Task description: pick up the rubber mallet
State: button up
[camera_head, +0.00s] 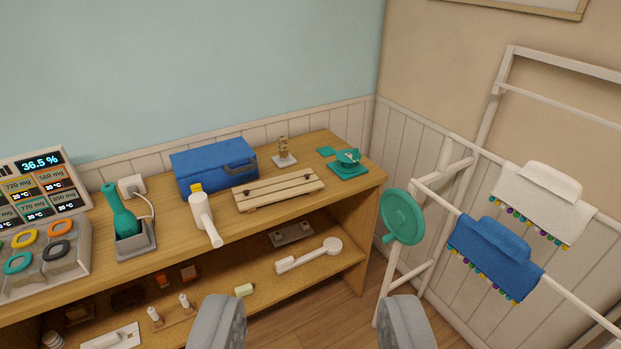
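What looks like the rubber mallet (200,211) is a pale, thick-headed tool with a yellow end. It lies on the wooden bench top (170,254) near the front edge, its handle pointing toward me and slightly right, over the edge. I cannot fully confirm that it is the mallet. My gripper (311,322) shows as two grey fingers at the bottom of the view, spread wide apart with nothing between them. It is open, nearer to me than the bench and to the lower right of the mallet.
A blue case (213,166) stands behind the mallet, and a slatted wooden board (279,190) lies to its right. The lower shelf holds a white round-headed tool (310,255). A white rack (447,206) with cloths stands right.

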aim_at(200, 207)
jog(key=z, duration=0.05)
jog(key=k, duration=0.35)
jog(key=u, duration=0.75)
jog(key=i, duration=1.45)
jog(key=z, duration=0.35)
jog(key=i, duration=0.55)
jog(key=z, duration=0.5)
